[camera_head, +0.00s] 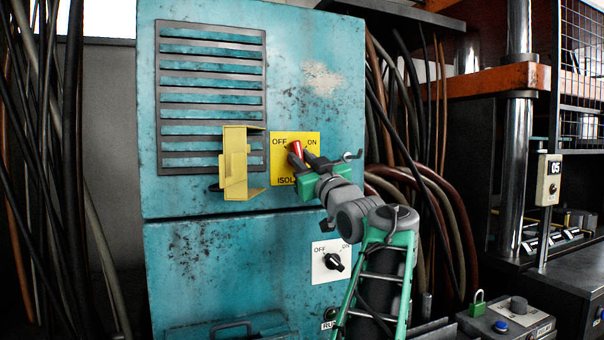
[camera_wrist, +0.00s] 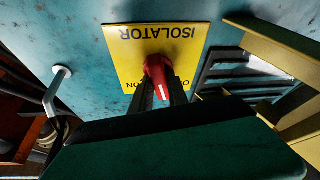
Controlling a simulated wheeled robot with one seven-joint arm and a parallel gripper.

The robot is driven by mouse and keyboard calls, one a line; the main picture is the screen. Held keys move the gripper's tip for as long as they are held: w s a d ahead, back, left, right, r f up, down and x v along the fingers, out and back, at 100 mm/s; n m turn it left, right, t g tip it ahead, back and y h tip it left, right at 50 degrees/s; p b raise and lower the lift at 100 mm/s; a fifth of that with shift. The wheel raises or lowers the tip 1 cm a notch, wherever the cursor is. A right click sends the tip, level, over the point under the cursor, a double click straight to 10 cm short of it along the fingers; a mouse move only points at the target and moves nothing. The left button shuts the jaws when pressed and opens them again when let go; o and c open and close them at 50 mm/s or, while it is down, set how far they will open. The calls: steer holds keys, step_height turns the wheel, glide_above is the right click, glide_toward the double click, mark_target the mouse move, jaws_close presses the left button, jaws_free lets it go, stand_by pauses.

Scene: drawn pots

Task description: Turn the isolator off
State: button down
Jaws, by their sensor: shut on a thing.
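The isolator is a yellow plate (camera_head: 285,170) marked OFF at upper left and ON at upper right, on the teal cabinet. Its red handle (camera_head: 296,150) points mostly up and leans a little toward OFF. My gripper (camera_head: 305,161) reaches it from the lower right and is shut on the handle. In the wrist view, the plate (camera_wrist: 130,60) appears upside down. The red handle (camera_wrist: 158,72) with its white mark lies between my dark fingers (camera_wrist: 163,98). The OFF lettering is partly hidden there.
A yellow cover (camera_head: 236,165) stands open just left of the plate. A grey rod (camera_head: 352,156) with a round end sticks out to its right. A black rotary switch (camera_head: 334,262) sits below. Cables hang on both sides; a green padlock (camera_head: 477,304) is at lower right.

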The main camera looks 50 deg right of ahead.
steer(key=n+y, duration=0.2)
steer(key=n, duration=0.3)
steer(key=shift+d, duration=0.1)
steer(key=shift+n+y, duration=1)
steer(key=shift+n, duration=1)
steer(key=c, duration=1.3)
jaws_free()
steer(key=b+v, duration=0.1)
steer(key=v, duration=0.6)
steer(key=shift+s, duration=0.4)
